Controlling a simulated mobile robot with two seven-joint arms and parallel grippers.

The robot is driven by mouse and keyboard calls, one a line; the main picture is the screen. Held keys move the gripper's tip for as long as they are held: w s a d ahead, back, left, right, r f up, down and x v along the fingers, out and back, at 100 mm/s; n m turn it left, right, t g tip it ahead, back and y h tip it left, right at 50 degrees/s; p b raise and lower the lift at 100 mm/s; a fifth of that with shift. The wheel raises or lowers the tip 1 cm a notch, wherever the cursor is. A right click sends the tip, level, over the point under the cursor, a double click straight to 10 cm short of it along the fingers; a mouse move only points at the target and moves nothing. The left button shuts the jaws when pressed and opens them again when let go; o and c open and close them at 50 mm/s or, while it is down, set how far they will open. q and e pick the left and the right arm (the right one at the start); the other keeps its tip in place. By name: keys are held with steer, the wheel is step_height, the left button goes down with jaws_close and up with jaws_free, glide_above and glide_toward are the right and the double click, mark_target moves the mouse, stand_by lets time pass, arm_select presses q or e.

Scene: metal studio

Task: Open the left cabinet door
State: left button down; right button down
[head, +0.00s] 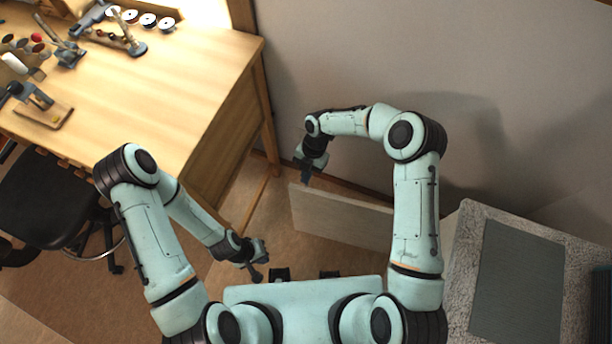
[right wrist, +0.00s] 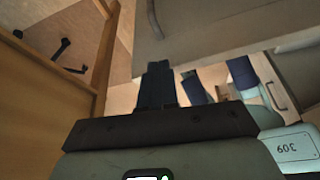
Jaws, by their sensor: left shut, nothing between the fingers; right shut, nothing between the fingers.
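In the head view a pale upright panel (head: 340,214), apparently a cabinet door, stands out near the wall; my right arm hides where it joins. My right gripper (head: 306,176) is shut and empty beside the panel's left end. My left gripper (head: 258,276) is shut and empty, low over the floor in front of my body, away from the panel. In the right wrist view a grey panel (right wrist: 210,30) with a dark handle (right wrist: 154,20) lies beyond the right gripper's fingers (right wrist: 156,75). I cannot tell whether they touch.
A wooden workbench (head: 190,90) with tools stands at left, with a black chair (head: 50,200) beside it. A light speckled surface (head: 462,235) with a grey mat (head: 520,280) is at right. A grey wall (head: 370,55) closes the back. Some floor (head: 285,245) between bench and panel is clear.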

steer(key=v, duration=1.2)
steer(key=shift+w+r+p, duration=0.15)
steer(key=shift+r+p, duration=0.15)
steer(key=shift+p, duration=0.1)
steer(key=shift+d, duration=0.1)
